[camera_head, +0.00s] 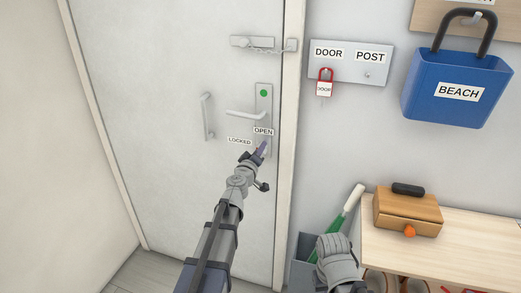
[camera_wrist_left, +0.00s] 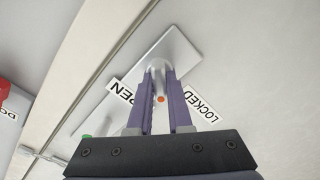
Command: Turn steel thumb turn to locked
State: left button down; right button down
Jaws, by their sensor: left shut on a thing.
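The steel thumb turn (camera_wrist_left: 158,66) is a small grey knob on the door's long lock plate (camera_head: 263,100). It sits between the OPEN label (camera_head: 263,131) and the LOCKED label (camera_head: 239,141). My left gripper (camera_head: 263,146) is at the lower end of the plate and hides the knob in the head view. In the left wrist view its purple fingers (camera_wrist_left: 161,78) are shut on the thumb turn, one on each side. An orange dot (camera_wrist_left: 161,98) shows on the plate between the fingers.
The lever handle (camera_head: 245,114) is just above my left gripper, and a pull handle (camera_head: 207,116) is to its left. A door chain (camera_head: 264,46) is higher up. At right are a bench (camera_head: 480,235) with a wooden box (camera_head: 408,211) and a blue BEACH bag (camera_head: 455,92).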

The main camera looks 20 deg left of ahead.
pick_arm(q)
jog(key=n, duration=0.7)
jog(key=shift+a+f, duration=0.1)
jog(key=shift+f, duration=0.05)
dwell(0.4)
jog(key=c, duration=0.8)
grip_release()
jog(key=shift+c, duration=0.2)
jog(key=shift+s, duration=0.15)
jog(key=s, duration=0.7)
jog(key=shift+s+a, duration=0.15)
jog(key=shift+s, duration=0.15)
